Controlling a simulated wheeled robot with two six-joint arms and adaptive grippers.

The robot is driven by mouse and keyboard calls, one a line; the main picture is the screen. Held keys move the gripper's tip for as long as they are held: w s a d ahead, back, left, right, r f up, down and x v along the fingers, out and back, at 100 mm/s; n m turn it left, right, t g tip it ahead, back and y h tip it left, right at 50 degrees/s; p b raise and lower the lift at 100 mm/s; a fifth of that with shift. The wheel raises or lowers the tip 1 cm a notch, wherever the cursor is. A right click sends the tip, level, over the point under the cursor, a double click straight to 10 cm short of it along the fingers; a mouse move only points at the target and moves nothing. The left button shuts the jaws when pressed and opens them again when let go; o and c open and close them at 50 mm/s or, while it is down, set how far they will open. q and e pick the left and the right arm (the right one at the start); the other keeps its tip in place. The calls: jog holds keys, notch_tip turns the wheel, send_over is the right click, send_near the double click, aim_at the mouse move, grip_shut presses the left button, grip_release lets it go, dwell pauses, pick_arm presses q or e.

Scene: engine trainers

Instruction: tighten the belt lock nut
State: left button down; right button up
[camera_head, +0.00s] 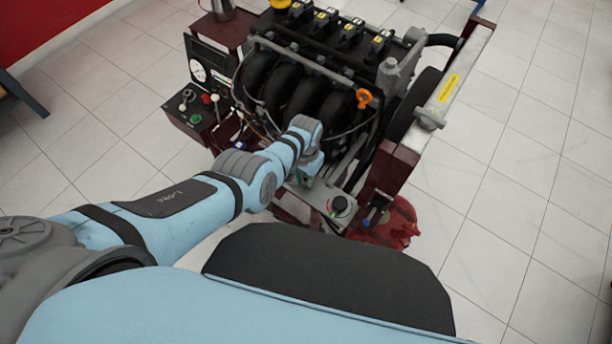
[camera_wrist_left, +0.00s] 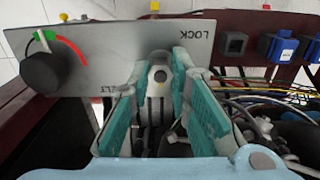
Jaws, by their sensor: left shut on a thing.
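My left gripper (camera_wrist_left: 166,80) reaches to the grey panel marked LOCK (camera_wrist_left: 110,52), which appears upside down in the left wrist view. Most of the nut is hidden between the fingers. In the head view the left gripper (camera_head: 308,172) points down at the panel's left part, and the nut is hidden there. My right gripper is in neither view.
A black knob (camera_wrist_left: 43,72) with a green and red arc sits on the same panel; it also shows in the head view (camera_head: 340,205). The engine (camera_head: 310,75) stands just behind. Wires (camera_wrist_left: 265,92) and blue connectors (camera_wrist_left: 281,46) lie beside the gripper. Tiled floor is open at right.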

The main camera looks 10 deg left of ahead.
aim_at(305, 180)
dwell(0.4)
pick_arm(q)
jog(key=c, duration=1.5)
grip_release()
jog(key=shift+r, duration=0.35)
notch_tip(305, 180, up, 11)
jog(key=shift+r, duration=0.15)
